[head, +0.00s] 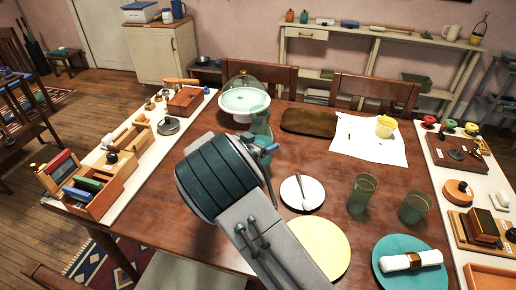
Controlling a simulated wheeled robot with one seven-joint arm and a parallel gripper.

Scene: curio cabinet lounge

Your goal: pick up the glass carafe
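The glass carafe (261,121) is a tall, see-through green-blue vessel standing on the brown wooden table, left of its middle. My gripper (264,148) is right at the carafe's lower part, in front of it in the head view. My own wrist and gripper hide the carafe's base. The fingertips are small and partly hidden, so I cannot tell whether they touch the glass or how far apart they are.
A domed cake stand (243,98) stands close behind the carafe. A brown tray (309,122) lies to the right. A white saucer with a spoon (303,193), a yellow plate (322,246) and two green tumblers (361,193) (414,207) stand nearer the front right.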

